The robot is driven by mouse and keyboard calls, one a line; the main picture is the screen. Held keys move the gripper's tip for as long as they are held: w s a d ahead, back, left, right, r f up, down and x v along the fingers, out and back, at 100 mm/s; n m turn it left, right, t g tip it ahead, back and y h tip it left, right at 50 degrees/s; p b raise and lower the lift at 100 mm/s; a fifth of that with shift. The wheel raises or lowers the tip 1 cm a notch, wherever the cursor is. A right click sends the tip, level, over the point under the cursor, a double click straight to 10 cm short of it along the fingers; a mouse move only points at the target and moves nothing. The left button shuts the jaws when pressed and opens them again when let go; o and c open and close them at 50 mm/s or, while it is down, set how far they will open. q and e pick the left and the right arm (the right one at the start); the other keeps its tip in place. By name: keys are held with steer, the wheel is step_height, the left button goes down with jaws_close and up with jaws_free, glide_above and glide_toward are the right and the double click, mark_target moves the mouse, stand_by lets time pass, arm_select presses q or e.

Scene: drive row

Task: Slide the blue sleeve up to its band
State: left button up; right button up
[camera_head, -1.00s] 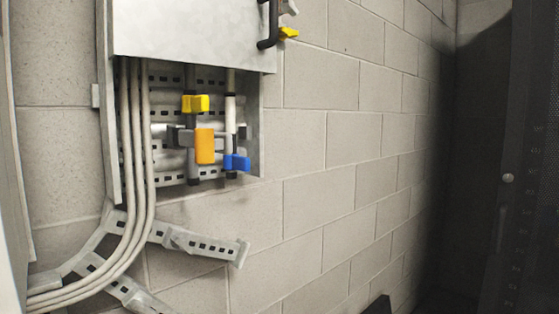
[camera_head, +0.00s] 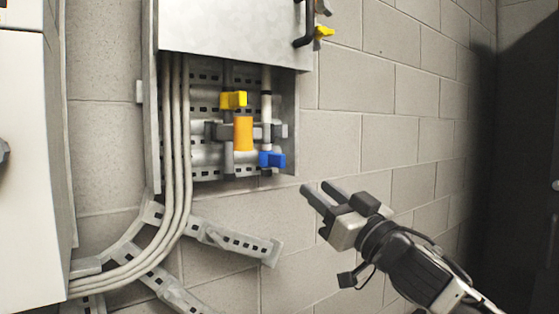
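The blue sleeve (camera_head: 271,160) sits low on the right-hand upright rod (camera_head: 266,108) inside the open lower part of a grey wall cabinet. The rod is pale above the sleeve, with dark marks near its top; I cannot tell which mark is the band. My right gripper (camera_head: 317,188) is open and empty, below and to the right of the blue sleeve and apart from it. Its fingers point up and left towards the cabinet. My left gripper is not in view.
A yellow block (camera_head: 233,99) and an orange block (camera_head: 243,133) are left of the right-hand rod. The cabinet's grey cover (camera_head: 230,30) hangs above. Grey pipes (camera_head: 177,150) run down the left. The block wall to the right is clear.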

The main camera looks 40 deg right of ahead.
mark_target(284, 158)
steer(key=p+x, duration=0.1)
steer(key=x, duration=1)
steer(key=shift+w+d+r, duration=0.1)
steer(key=shift+w+r, duration=0.2)
steer(key=shift+r, duration=0.05)
steer(key=shift+w+d+r+p, duration=0.15)
steer(key=shift+w+r+p, duration=0.1)
steer(key=shift+w+p, duration=0.5)
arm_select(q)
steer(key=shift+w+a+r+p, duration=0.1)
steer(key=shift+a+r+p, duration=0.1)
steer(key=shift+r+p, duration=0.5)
arm_select(e)
steer(key=shift+w, duration=0.35)
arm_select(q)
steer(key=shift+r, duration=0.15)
arm_select(e)
steer(key=shift+f, duration=0.1)
steer(key=shift+c, duration=0.3)
jaws_close()
